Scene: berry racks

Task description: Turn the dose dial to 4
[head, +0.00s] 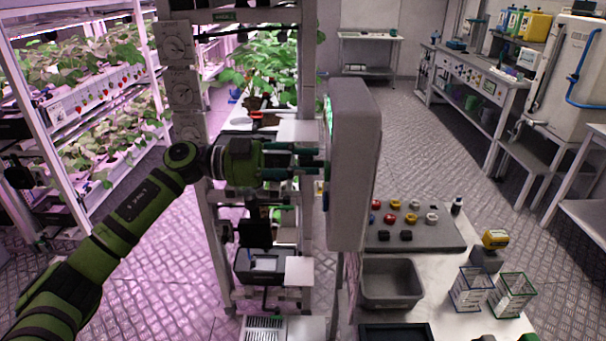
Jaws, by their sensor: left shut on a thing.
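A tall grey box-shaped panel (352,160) stands in the middle of the head view, seen nearly edge-on. Its front faces left, with a thin green glowing strip near the top. My left gripper (322,171) reaches in from the left, level, its fingers against the panel's front at mid height. It is shut on a small knob there, apparently the dose dial. The fingers and the steep angle hide most of the dial, and no numbers or pointer can be read. Two small green parts at the bottom right edge may belong to my right gripper; too little shows to tell its state.
Right of the panel, a bench holds a grey board (420,237) with several coloured knobs, a grey bin (391,284) and wire baskets (469,291). Plant racks (75,85) stand left. A metal post (306,85) rises close beside my left gripper.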

